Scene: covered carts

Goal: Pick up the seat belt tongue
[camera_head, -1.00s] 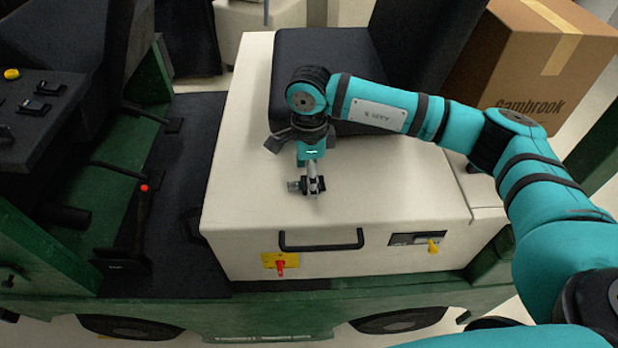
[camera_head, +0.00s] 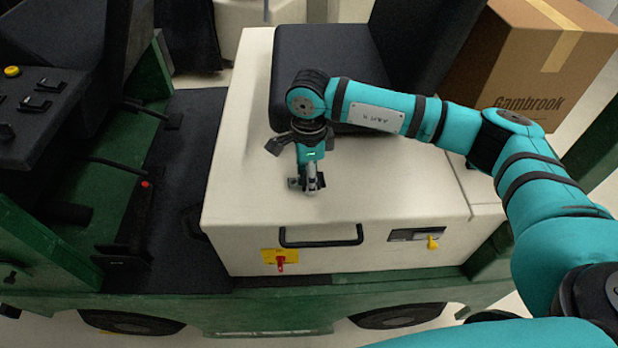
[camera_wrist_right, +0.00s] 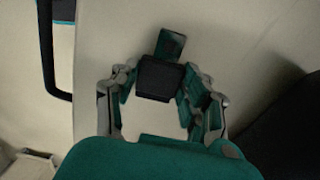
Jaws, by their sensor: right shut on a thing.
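The seat belt tongue (camera_wrist_right: 160,79), with a black block body and a darker flat end, lies between the fingers of my right gripper (camera_wrist_right: 157,96) in the right wrist view. In the head view my right gripper (camera_head: 311,184) points down at the cream box top, shut on the tongue. Small dark parts of the tongue (camera_head: 293,183) show beside the fingers, close to the box top. I cannot tell whether it touches that surface. My left gripper is not in view.
The cream box (camera_head: 240,190) carries a black seat (camera_head: 300,60) behind my gripper. A black handle (camera_head: 321,242), a red switch (camera_head: 281,262) and a yellow knob (camera_head: 432,243) are on its front. A cardboard box (camera_head: 525,60) stands at the back right. The box top's left side is clear.

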